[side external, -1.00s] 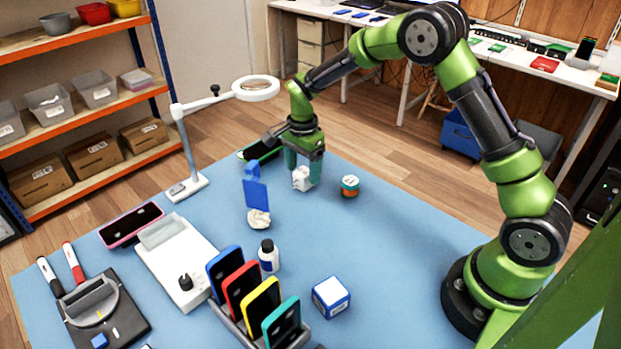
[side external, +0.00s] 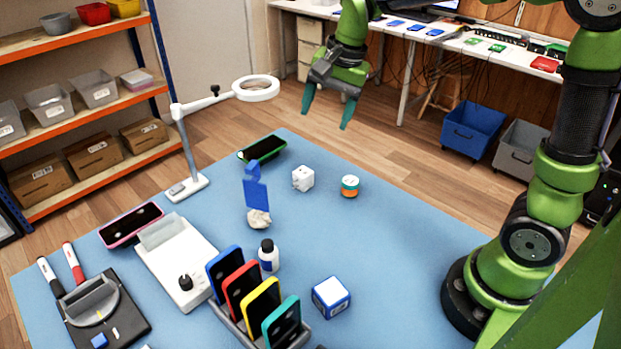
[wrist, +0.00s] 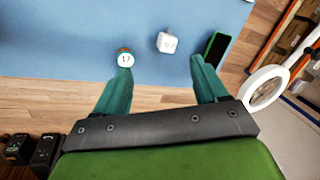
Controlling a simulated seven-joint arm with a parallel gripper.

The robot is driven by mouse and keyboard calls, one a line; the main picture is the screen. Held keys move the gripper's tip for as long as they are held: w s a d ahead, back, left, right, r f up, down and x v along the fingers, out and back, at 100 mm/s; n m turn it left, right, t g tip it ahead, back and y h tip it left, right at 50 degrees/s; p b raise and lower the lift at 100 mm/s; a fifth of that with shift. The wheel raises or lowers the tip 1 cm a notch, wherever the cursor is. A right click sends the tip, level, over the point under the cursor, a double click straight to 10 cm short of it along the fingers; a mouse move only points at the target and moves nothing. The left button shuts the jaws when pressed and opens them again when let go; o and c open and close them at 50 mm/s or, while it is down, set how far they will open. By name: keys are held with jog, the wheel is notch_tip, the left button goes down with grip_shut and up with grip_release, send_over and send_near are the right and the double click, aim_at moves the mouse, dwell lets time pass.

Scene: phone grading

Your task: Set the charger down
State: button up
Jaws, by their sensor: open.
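The white charger (side external: 303,179) sits on the blue mat (side external: 400,235) toward its far side. It also shows in the wrist view (wrist: 167,42), beyond my fingertips and apart from them. My gripper (side external: 327,106) is raised well above the mat's far edge, open and empty, with its teal fingers spread. In the wrist view the two fingers (wrist: 160,72) stand wide apart with nothing between them.
A small orange-and-teal jar (side external: 350,186) stands right of the charger. A green-cased phone (side external: 262,149) lies to its left, near the magnifier lamp (side external: 256,88). The mat's right side is clear.

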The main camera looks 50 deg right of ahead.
jog(key=s+a+r+n+t, duration=0.1)
jog(key=s+n, duration=0.3)
jog(key=s, duration=0.4)
jog(key=s+a+n+t+y, duration=0.1)
jog(key=s+n+t, duration=0.2)
jog(key=s, duration=0.5)
jog(key=shift+a+r+n+t, duration=0.3)
jog(key=shift+r+n, duration=0.05)
jog(key=shift+n, duration=0.55)
